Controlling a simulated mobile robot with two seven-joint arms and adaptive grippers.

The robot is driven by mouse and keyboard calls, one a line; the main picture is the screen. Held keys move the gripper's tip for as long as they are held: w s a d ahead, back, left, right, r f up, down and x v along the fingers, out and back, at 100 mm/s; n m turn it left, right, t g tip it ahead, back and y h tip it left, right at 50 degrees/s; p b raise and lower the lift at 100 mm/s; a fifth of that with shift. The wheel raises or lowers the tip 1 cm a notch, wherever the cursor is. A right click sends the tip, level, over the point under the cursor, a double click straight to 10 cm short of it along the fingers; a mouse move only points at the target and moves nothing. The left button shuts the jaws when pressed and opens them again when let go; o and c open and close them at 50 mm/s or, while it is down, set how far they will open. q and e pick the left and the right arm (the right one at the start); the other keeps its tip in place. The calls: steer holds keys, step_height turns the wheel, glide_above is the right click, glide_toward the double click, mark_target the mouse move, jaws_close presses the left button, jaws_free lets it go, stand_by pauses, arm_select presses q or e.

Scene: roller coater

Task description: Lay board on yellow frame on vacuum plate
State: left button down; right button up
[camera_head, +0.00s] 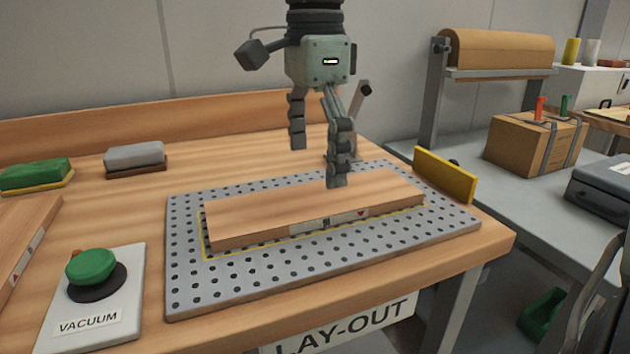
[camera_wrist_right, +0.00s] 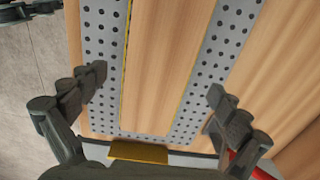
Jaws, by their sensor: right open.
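The wooden board (camera_head: 300,207) lies flat on the grey perforated vacuum plate (camera_head: 190,290). It covers most of the yellow frame (camera_head: 310,239), whose line shows along the board's near edge and left end. In the right wrist view the board (camera_wrist_right: 165,65) also lies on the plate, with a yellow line (camera_wrist_right: 126,60) along one long side. My right gripper (camera_head: 318,165) hangs above the far side of the board with its fingers spread and nothing between them. In the wrist view its fingers (camera_wrist_right: 157,95) stand wide apart.
A green vacuum button (camera_head: 90,267) is at the front left. Another board (camera_head: 20,235) lies at the left edge. Green and grey blocks (camera_head: 135,155) sit at the back. A yellow upright stop (camera_head: 445,175) stands right of the plate. A strapped carton (camera_head: 530,140) is farther right.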

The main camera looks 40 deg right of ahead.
mark_target(315, 198)
arm_select(q)
steer(key=shift+w+d+f, duration=0.1)
steer(key=shift+w+f, duration=0.2)
steer(key=shift+f, duration=0.2)
arm_select(e)
step_height(315, 198, up, 8)
stand_by(0.9)
